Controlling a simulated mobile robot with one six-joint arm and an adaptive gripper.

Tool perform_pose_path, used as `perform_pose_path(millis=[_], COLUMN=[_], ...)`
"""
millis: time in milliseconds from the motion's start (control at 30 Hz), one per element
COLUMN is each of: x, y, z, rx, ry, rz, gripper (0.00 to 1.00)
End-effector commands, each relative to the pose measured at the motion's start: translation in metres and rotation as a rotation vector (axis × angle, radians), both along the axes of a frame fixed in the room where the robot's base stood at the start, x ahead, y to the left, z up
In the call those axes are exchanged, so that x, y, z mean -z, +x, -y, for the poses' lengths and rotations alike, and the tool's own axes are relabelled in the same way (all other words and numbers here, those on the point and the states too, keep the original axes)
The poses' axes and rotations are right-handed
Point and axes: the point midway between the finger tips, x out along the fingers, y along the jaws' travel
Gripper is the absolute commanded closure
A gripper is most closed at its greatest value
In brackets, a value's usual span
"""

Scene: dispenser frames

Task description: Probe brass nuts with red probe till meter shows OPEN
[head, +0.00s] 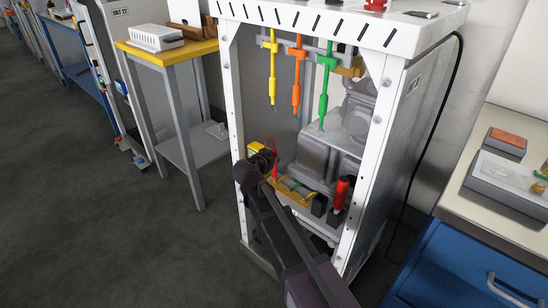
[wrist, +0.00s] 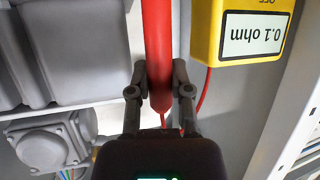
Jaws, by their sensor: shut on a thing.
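My gripper (head: 268,174) reaches into the lower part of the white dispenser frame. In the wrist view my gripper (wrist: 160,84) is shut on the red probe (wrist: 157,38), with a finger on each side of its shaft. A thin red lead runs beside it. The probe also shows as a thin red line in the head view (head: 275,150). The yellow meter (wrist: 205,52) is at the upper right of the wrist view; its display, upside down, reads 0.1 ohm. The meter also shows in the head view (head: 258,149). The probe's tip and the brass nuts cannot be made out.
Yellow (head: 273,70), orange (head: 297,80) and green (head: 324,90) tools hang in the frame opening. A brass-coloured part (head: 290,197) and a red-and-black item (head: 341,194) are low inside. Grey housings fill the back. The frame's white posts (head: 234,110) bound the opening.

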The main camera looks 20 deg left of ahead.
Motion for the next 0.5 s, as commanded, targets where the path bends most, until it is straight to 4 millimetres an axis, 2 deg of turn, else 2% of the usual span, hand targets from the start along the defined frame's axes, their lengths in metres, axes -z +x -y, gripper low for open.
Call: perform_pose_path(millis=[167, 500], x=[-0.001, -0.021], y=[0.000, 0.000], z=[0.000, 0.000], rx=[0.002, 0.001], ry=[0.002, 0.001], rz=[-0.003, -0.002], gripper=[1.00, 1.00])
